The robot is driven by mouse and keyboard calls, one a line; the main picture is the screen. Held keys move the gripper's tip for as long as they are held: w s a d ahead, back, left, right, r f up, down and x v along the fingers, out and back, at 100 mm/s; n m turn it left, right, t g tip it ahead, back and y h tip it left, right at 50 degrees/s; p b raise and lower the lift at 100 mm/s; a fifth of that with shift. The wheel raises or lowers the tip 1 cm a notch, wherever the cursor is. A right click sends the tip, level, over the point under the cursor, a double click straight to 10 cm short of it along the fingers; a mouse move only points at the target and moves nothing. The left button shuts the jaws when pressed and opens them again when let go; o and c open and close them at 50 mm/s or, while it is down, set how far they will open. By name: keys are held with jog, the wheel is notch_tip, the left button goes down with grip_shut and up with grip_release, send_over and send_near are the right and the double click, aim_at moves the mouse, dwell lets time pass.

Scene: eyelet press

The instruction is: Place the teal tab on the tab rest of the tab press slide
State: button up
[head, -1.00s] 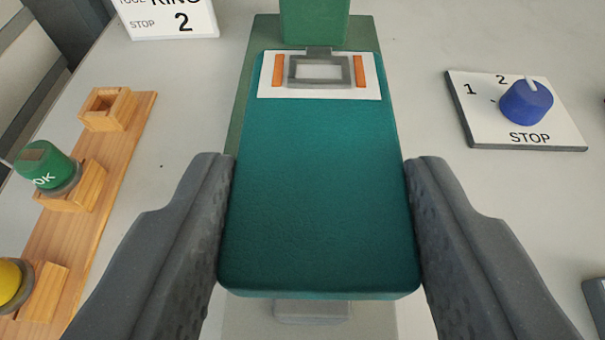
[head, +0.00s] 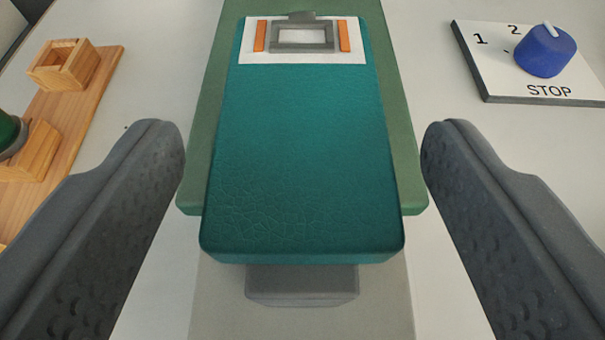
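The teal tab (head: 305,150) lies flat in the middle of the head view. A white patch with two orange bars and a grey frame shows at its far end, and fine cracks mark its near left part. The tab lies over the green slide of the tab press (head: 408,190), whose edges show on both sides. The tab's near end sticks out past the slide's near edge. The tab rest itself is not clearly visible. My gripper (head: 303,165) is open, with one finger on each side of the tab and a clear gap to both.
A grey block (head: 302,284) shows below the tab's near end. A wooden rack (head: 75,115) with square holders is at the left, with part of a green-topped piece (head: 10,135) in it. A stop plate (head: 480,60) with a blue knob (head: 545,50) is at the right.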

jog(key=shift+r, duration=0.1)
jog(key=shift+s+r, duration=0.35)
jog(key=shift+s, duration=0.15)
jog(key=p+v, duration=0.2)
jog(key=v, duration=0.9)
notch_tip(320, 180, up, 18)
jog(key=s+t, duration=0.1)
jog(key=s, duration=0.1)
jog(key=s+r, duration=0.6)
jog(key=r, duration=0.3)
jog(key=s+r+t, duration=0.1)
jog(key=s+r, duration=0.4)
jog(key=r, duration=0.5)
jog(key=shift+s+a+r, duration=0.15)
jog(key=shift+s+r, duration=0.1)
jog(key=shift+s, duration=0.15)
